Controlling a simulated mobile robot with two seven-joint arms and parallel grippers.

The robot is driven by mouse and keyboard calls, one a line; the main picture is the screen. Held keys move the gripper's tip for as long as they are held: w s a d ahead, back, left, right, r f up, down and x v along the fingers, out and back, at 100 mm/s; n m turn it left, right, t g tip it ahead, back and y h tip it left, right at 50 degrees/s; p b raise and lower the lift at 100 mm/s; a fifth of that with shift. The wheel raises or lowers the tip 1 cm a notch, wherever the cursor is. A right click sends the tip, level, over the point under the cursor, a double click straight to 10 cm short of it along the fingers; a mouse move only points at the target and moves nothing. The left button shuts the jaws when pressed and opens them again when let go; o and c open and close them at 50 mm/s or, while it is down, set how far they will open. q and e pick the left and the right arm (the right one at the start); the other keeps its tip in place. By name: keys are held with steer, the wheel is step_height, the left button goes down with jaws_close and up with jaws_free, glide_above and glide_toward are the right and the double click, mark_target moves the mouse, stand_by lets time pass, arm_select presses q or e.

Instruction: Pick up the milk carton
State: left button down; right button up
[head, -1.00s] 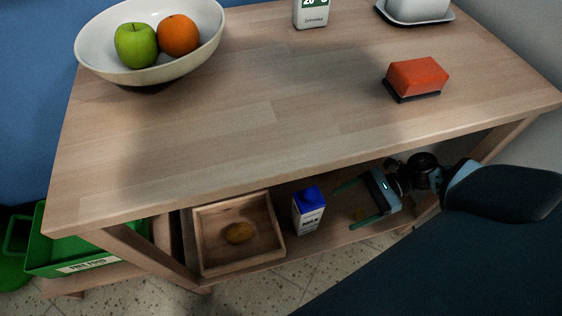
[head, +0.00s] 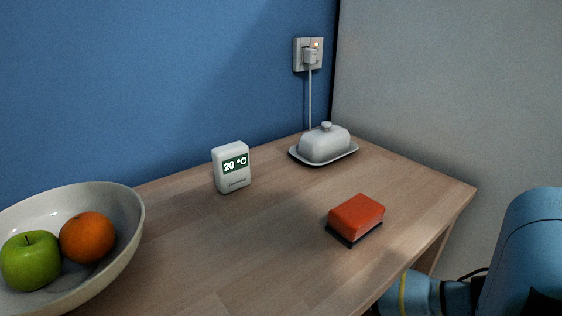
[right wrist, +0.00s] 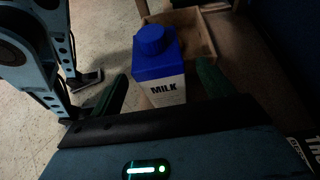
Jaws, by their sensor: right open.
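The milk carton (right wrist: 158,75) has a blue cap, a blue top and a white body marked MILK. It stands upright in the right wrist view, straight in front of my right gripper (right wrist: 163,80). The gripper is open, with one green finger on each side of the carton. I cannot tell whether either finger touches it. The carton's lower part is hidden by the gripper body. The head view shows neither the carton nor my right gripper, only part of my right arm at the lower right. My left gripper is in neither current view.
A wooden tray (right wrist: 208,38) stands just behind the carton. On the tabletop are a red-orange sponge (head: 356,216), a butter dish (head: 324,145), a thermometer display (head: 231,167) and a bowl (head: 127,222) with an apple (head: 30,262) and an orange (head: 87,238). A wall socket (head: 300,55) is behind.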

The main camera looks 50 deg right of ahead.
steer(key=b+x, duration=0.1)
steer(key=x, duration=0.4)
steer(key=shift+f, duration=0.2)
steer(key=shift+c, duration=0.3)
steer(key=shift+r, duration=0.1)
jaws_close()
